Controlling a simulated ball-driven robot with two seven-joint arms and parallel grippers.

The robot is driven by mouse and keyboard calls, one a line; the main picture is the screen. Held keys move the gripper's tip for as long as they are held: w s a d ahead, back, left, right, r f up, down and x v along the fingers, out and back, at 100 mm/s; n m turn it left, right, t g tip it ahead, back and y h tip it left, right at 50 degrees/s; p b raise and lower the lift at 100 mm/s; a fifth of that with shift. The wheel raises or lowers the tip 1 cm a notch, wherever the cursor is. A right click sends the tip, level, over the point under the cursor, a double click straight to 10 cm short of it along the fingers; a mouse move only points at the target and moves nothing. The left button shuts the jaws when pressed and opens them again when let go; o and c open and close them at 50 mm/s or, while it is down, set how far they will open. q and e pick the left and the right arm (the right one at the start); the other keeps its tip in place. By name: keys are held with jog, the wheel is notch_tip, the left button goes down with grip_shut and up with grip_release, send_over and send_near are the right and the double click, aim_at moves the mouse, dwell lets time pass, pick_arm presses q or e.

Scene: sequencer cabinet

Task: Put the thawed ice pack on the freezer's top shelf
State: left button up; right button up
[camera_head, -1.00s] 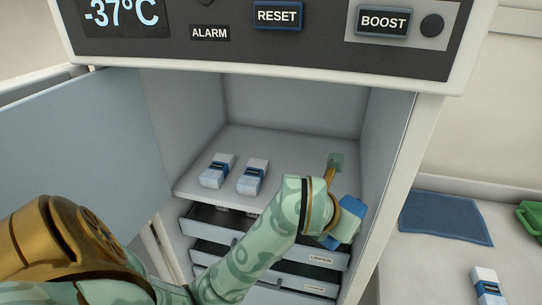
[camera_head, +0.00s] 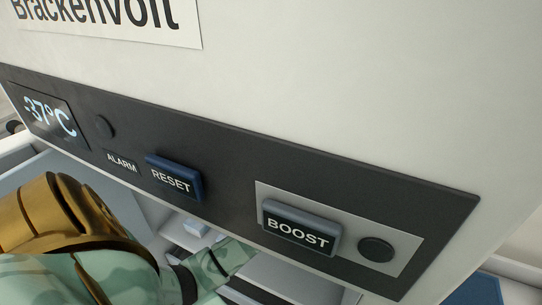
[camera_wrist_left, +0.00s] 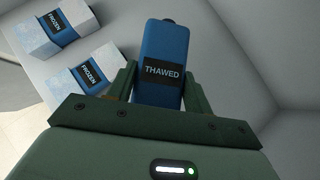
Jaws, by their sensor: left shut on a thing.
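The thawed ice pack (camera_wrist_left: 163,58), blue with a dark THAWED label, is between the fingers of my left gripper (camera_wrist_left: 155,88) in the left wrist view. The gripper is shut on it. Below and around the pack is the freezer's pale top shelf (camera_wrist_left: 120,20); I cannot tell whether the pack touches it. In the head view the control panel hides my left gripper and the pack, and only my left arm shows at the lower left. My right gripper is not in view.
Two white and blue packs labelled FROZEN, one farther (camera_wrist_left: 60,34) and one nearer (camera_wrist_left: 85,80), lie on the shelf left of the held pack. The freezer's side wall stands at the right. The BOOST button (camera_head: 299,230) and RESET button (camera_head: 173,178) are on the panel above the opening.

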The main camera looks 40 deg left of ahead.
pick_arm(q)
notch_tip(320, 180, down, 9)
jog(key=shift+s+a+f+b, duration=0.1)
jog(key=shift+b, duration=0.95)
jog(key=o, duration=1.1)
